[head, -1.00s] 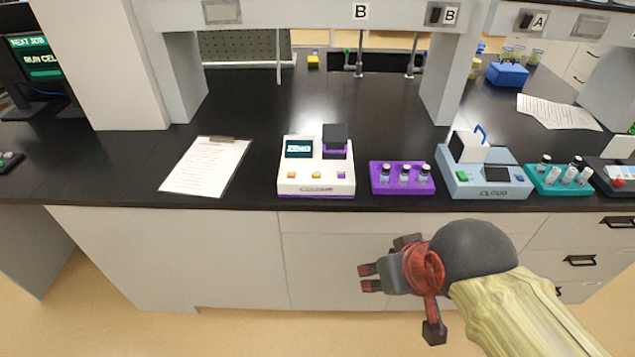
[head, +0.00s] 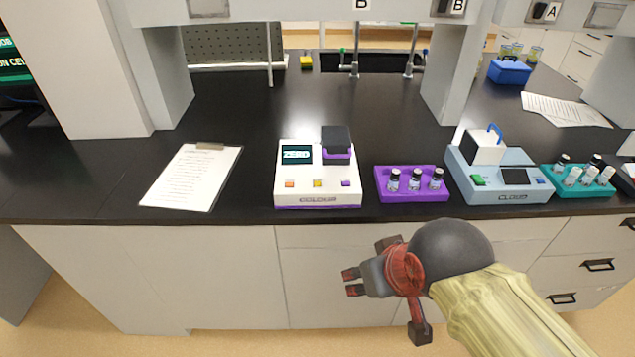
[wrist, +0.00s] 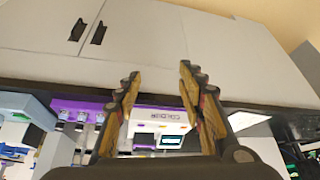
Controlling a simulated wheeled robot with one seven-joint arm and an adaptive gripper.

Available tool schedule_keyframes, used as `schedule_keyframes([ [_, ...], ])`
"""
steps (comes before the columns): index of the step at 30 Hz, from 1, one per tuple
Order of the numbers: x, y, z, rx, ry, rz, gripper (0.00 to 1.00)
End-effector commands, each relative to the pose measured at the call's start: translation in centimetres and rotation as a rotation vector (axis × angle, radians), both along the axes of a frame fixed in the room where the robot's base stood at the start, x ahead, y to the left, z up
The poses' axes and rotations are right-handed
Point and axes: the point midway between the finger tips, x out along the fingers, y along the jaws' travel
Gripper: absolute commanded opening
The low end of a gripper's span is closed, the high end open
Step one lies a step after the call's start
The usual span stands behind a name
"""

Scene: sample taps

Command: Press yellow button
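The yellow button (head: 318,183) is the middle one of three on the front of a white and purple device (head: 330,199), between an orange button (head: 289,184) and a purple button (head: 346,183). The device stands near the bench's front edge and has a small screen and a dark block on top. My gripper (head: 351,282) is below and in front of the bench edge, apart from the device and pointing left in the head view. In the wrist view its fingers (wrist: 158,100) are spread apart with nothing between them, and the device shows upside down beyond them.
A clipboard (head: 191,178) lies left of the device. A purple vial rack (head: 411,196) stands close on its right, then a blue-grey machine (head: 500,187) and a teal rack (head: 583,194). Cabinet fronts (head: 230,275) lie behind my gripper. The bench behind the device is mostly clear.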

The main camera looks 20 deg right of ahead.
Motion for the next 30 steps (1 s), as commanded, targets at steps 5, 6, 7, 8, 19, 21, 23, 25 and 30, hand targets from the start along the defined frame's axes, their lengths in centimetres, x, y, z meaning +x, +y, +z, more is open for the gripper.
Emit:
schedule_keyframes([
  [5, 0.0, 0.0, -0.04, 0.0, 0.0, 0.0, 0.28],
  [6, 0.01, 0.0, -0.03, 0.0, 0.0, 0.0, 0.26],
  [7, 0.01, 0.0, -0.03, 0.0, 0.0, 0.0, 0.24],
  [8, 0.01, 0.0, -0.03, 0.0, 0.0, 0.0, 0.22],
  [19, 0.0, 0.0, -0.02, 0.0, 0.0, 0.0, 0.01],
  [21, 0.0, 0.0, -0.02, 0.0, 0.0, 0.0, 0.0],
  [23, 0.0, 0.0, -0.02, 0.0, 0.0, 0.0, 0.0],
  [25, 0.0, 0.0, -0.02, 0.0, 0.0, 0.0, 0.0],
  [30, 0.0, 0.0, -0.02, 0.0, 0.0, 0.0, 0.0],
])
